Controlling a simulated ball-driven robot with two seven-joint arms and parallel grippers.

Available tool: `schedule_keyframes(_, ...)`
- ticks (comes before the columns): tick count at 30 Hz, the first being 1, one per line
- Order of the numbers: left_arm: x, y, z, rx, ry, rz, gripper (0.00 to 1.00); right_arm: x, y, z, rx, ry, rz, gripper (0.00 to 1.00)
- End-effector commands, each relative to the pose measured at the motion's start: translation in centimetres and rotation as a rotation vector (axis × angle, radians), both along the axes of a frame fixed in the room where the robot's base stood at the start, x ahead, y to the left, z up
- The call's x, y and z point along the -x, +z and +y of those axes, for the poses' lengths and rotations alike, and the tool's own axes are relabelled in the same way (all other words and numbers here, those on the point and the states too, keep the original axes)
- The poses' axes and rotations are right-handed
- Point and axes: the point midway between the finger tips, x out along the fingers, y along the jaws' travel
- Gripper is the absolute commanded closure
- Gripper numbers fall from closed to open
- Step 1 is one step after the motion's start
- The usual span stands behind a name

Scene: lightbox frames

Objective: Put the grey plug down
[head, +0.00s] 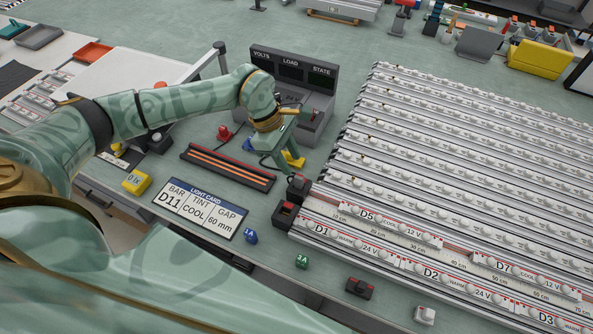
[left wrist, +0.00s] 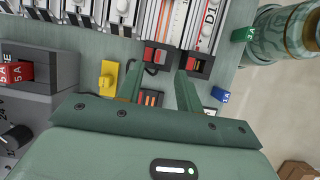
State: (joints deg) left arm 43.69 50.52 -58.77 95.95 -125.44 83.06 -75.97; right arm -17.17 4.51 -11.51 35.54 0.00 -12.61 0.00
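A small dark grey plug with a red top (head: 298,185) sits at the near left end of the rail bank; a thin black cord lies beside it. It also shows in the left wrist view (left wrist: 156,58), beyond the fingertips. My left gripper (head: 279,160) is just above and left of it. In the left wrist view its two fingers (left wrist: 161,78) stand apart, with a clear gap between them and nothing visibly clamped. A similar dark block with red (head: 285,214) sits beside the plug, at the right finger's side. My right gripper is out of view.
An orange-striped dark rack (head: 228,167) and a light card (head: 201,208) lie left of the plug. A meter box (head: 306,85) stands behind the gripper. Blue (head: 250,236) and green (head: 302,261) blocks lie near the front edge. Long rails (head: 455,180) fill the right side.

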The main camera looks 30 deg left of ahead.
Motion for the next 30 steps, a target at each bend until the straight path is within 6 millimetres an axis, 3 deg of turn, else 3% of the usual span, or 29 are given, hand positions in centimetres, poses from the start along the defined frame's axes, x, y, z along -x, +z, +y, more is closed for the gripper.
schedule_keyframes(3, 0.0, 2.3, 1.0, -0.001, 0.001, -0.003, 0.64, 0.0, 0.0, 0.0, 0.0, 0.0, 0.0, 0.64)
schedule_keyframes(9, 0.1, 4.3, 1.8, 0.0, 0.001, 0.0, 0.64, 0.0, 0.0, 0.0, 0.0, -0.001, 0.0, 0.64)
schedule_keyframes(30, 0.1, 4.5, 1.8, 0.001, 0.001, 0.001, 0.64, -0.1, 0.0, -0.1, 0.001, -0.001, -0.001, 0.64)
